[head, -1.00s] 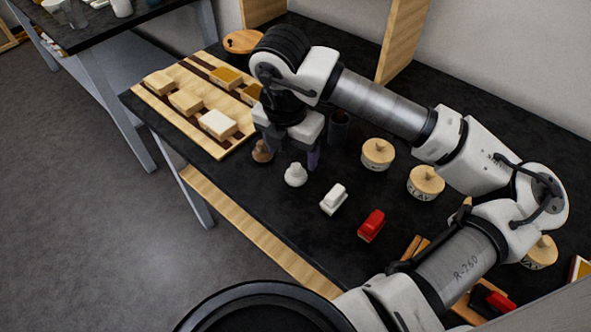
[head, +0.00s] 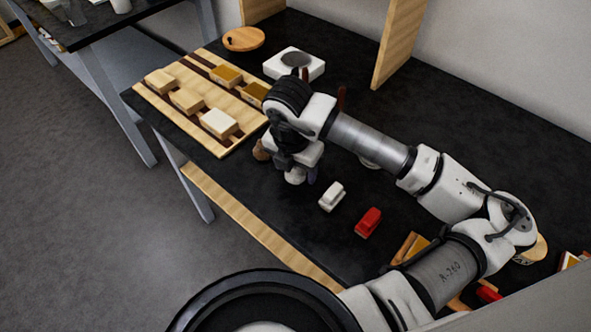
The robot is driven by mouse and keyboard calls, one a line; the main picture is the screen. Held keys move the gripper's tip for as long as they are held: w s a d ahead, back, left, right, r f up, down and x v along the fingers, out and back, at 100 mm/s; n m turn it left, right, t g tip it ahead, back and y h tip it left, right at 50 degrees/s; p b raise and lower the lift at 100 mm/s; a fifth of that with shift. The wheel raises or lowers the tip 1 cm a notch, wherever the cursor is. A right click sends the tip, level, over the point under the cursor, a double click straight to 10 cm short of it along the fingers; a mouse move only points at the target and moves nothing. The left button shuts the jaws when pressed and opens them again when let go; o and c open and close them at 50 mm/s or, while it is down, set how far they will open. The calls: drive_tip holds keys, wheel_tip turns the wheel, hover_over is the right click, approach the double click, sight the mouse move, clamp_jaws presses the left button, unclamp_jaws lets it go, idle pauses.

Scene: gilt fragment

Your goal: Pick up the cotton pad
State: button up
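The likely cotton pad, a small white rounded piece with a knob-like top (head: 295,177), stands on the black bench. Its upper part is hidden under my gripper (head: 294,172). My gripper points down over it, with the dark right finger just beside the pad. The left finger is mostly hidden. The fingers look apart, on either side of the pad, and I see no clear contact.
A similar brown piece (head: 261,150) stands close on the left. A white block (head: 331,196) and a red block (head: 368,222) lie to the right. A wooden rack with several blocks (head: 160,105) is behind left. A white device (head: 294,65) stands at the back.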

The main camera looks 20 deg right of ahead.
drive_tip(key=c, duration=0.8)
drive_tip(key=shift+r, duration=0.15)
drive_tip(key=shift+c, duration=0.2)
wheel_tip(320, 180, up, 20)
drive_tip(key=b, duration=0.3)
drive_tip(key=shift+b, duration=0.3)
drive_tip(key=shift+o, duration=1.4)
drive_tip(key=shift+c, duration=1)
drive_tip(key=shift+f, duration=0.2)
